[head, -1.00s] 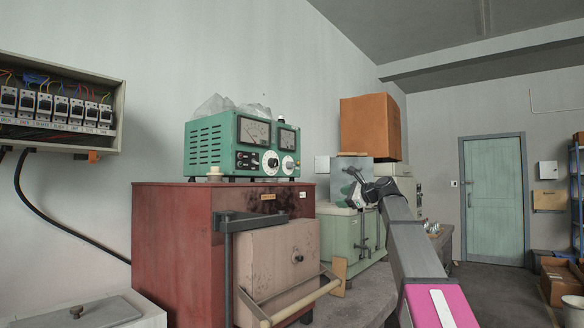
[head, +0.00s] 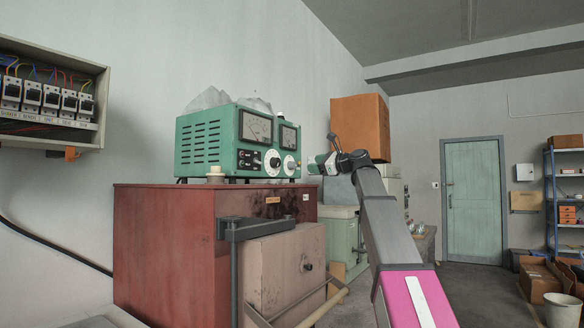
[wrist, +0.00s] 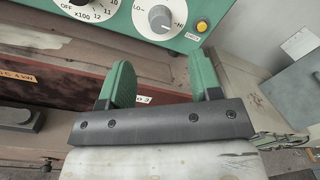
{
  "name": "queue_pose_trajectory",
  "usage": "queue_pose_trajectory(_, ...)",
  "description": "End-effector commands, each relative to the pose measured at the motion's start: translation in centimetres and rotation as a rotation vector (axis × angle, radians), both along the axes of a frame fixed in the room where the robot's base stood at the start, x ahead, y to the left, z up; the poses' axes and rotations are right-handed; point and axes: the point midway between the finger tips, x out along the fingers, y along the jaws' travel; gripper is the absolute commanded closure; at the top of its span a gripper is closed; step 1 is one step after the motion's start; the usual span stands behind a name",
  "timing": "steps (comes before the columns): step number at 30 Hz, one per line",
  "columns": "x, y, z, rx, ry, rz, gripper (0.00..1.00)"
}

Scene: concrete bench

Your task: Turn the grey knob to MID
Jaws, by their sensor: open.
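The grey knob (wrist: 160,18) sits on a white round dial plate on the green instrument box (head: 228,143). LO is printed left of the knob and HI right of it. In the head view the knob (head: 290,164) is at the panel's lower right. My gripper (wrist: 163,80) has two green fingers, spread apart with nothing between them. The knob lies ahead of the fingers, beyond their tips and apart from them. In the head view my gripper (head: 313,166) is just right of the panel.
A black multiplier dial (wrist: 90,8) is left of the knob, and a yellow button (wrist: 202,26) is right of it. The box stands on a red cabinet (head: 160,240). An orange box (head: 358,125) stands behind my arm.

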Motion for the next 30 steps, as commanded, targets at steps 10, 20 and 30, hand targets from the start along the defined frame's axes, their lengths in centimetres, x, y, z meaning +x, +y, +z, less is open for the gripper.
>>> queue_pose_trajectory(10, 3.8, 5.0, 0.1, 0.0, 0.0, 0.001, 0.42)
queue_pose_trajectory(20, 5.6, 7.6, 0.0, 0.0, 0.0, 0.001, 0.42)
queue_pose_trajectory(30, 5.7, 7.8, -0.1, -0.001, -0.001, 0.0, 0.45)
